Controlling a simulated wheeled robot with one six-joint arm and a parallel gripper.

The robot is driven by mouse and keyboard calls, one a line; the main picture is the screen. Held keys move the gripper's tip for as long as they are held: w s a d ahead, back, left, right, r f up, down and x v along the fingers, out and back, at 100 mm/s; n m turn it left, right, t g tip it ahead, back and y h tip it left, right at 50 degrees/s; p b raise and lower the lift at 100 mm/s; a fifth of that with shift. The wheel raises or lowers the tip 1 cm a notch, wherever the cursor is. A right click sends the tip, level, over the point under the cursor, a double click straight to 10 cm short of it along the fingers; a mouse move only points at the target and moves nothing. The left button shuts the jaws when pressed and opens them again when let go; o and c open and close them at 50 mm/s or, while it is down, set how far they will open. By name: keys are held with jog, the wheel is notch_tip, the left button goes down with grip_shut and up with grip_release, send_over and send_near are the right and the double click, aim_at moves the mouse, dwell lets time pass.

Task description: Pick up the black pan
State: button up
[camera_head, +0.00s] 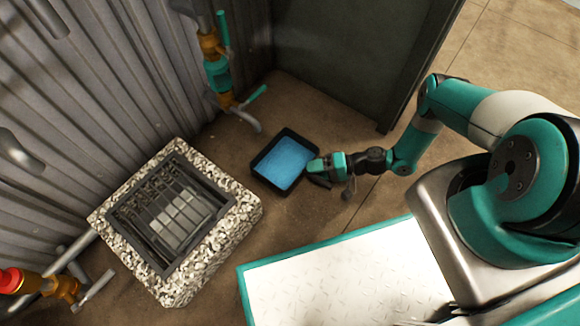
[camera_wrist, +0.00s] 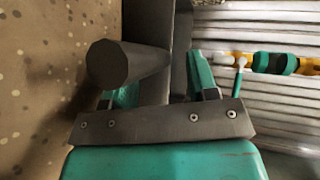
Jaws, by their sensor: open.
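The black pan (camera_head: 268,182) is a shallow square tray on the brown floor, near the middle of the head view. Bright blue liquid (camera_head: 284,160) covers its bottom. My gripper (camera_head: 315,171) is at the pan's right edge with its jaws open; I cannot tell whether it touches the rim. In the wrist view, the teal fingers of my gripper (camera_wrist: 163,88) stand apart on either side of a dark upright band. That band may be the pan's wall, but I cannot tell. A dark cylinder covers part of the left finger.
A stone-edged drain with a metal grate (camera_head: 238,222) stands left of the pan. A teal and orange valve pipe (camera_head: 217,72) ends just above the pan. A dark cabinet (camera_head: 345,50) stands behind. A red-capped valve (camera_head: 12,281) is at lower left.

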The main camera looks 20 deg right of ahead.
jog(key=shift+w+a+f, duration=0.1)
jog(key=shift+w+a, duration=0.05)
jog(key=shift+a, duration=0.35)
grip_shut()
